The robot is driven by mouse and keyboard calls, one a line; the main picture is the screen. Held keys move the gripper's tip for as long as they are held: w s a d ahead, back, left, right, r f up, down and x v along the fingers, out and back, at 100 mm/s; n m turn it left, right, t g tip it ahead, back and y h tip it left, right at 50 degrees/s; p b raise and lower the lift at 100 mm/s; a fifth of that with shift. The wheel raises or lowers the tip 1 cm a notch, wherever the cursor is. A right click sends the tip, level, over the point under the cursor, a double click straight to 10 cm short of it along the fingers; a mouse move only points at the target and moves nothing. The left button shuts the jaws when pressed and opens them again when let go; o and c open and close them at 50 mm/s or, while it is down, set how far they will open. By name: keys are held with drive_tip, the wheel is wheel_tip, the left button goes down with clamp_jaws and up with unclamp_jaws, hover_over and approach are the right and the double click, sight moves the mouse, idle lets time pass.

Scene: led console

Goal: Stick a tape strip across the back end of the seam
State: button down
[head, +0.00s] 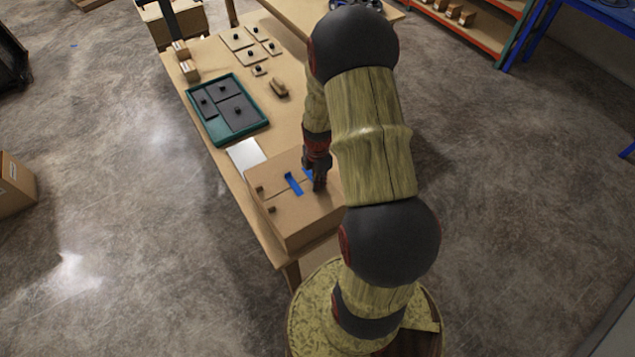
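A closed cardboard box (310,224) stands at the near end of the wooden table, with a thin seam running across its top. A blue tape strip (293,184) lies across the seam near the middle of the top. A second bit of blue tape (307,174) shows right beside my gripper, partly hidden by it; I cannot tell whether it is stuck down or held. My gripper (319,186) points down at the right part of the box top, at or just above it. Its fingers are dark and small, so their opening is unclear.
Two small brown blocks (271,209) sit on the box's left part. A white sheet (246,153) lies behind the box. A teal tray (252,128) with grey plates, a brown block (279,88) and several knobbed tan plates (237,39) lie farther back.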

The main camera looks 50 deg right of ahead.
drive_tip(key=shift+s+a+f, duration=0.1)
drive_tip(key=shift+s+f, duration=0.05)
drive_tip(key=c, duration=2)
unclamp_jaws()
drive_tip(key=shift+o, duration=0.2)
wheel_tip(320, 180, up, 12)
